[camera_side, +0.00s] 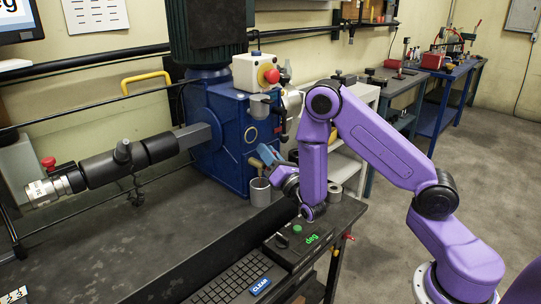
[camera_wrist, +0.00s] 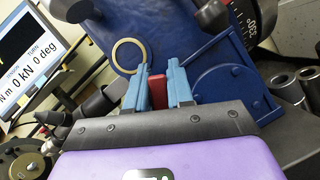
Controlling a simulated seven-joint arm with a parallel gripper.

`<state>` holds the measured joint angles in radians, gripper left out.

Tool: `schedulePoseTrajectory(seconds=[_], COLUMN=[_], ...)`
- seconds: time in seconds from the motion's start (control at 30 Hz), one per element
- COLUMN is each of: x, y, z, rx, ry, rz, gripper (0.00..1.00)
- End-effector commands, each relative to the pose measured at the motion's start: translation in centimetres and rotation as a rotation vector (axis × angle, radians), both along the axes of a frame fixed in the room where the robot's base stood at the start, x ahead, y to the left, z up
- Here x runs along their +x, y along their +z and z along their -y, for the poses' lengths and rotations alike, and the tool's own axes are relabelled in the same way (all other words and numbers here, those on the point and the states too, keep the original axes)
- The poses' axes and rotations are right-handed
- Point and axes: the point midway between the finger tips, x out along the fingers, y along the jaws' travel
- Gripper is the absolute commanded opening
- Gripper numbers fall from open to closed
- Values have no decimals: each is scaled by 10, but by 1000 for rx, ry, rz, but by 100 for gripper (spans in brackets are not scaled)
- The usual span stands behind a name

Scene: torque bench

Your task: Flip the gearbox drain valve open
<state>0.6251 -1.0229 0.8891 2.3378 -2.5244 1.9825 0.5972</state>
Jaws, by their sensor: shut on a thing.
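The blue gearbox (camera_side: 226,132) stands on the bench with a dark motor on top. My gripper (camera_side: 267,156) is at the gearbox's lower right front, above a grey cup (camera_side: 260,192). In the wrist view, the two blue fingers of my gripper (camera_wrist: 160,70) are shut on a red piece, which looks like the drain valve handle (camera_wrist: 158,86). The gearbox housing (camera_wrist: 175,35) fills the view behind it. The valve body is mostly hidden by the fingers, and I cannot tell the handle's turn position. In the side view the handle is hidden.
A black torque tool (camera_side: 118,162) reaches left from the gearbox. A white box with a red emergency button (camera_side: 272,76) sits above my gripper. A keyboard (camera_side: 232,284) and control box (camera_side: 300,245) lie at the front edge.

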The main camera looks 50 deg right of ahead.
Motion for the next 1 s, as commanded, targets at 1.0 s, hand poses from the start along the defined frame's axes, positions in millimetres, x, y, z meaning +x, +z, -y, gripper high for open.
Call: schedulePoseTrajectory(seconds=[1.0], x=[0], y=[4], z=[-20], rx=[-527], ry=[2], rz=[-4], gripper=[0])
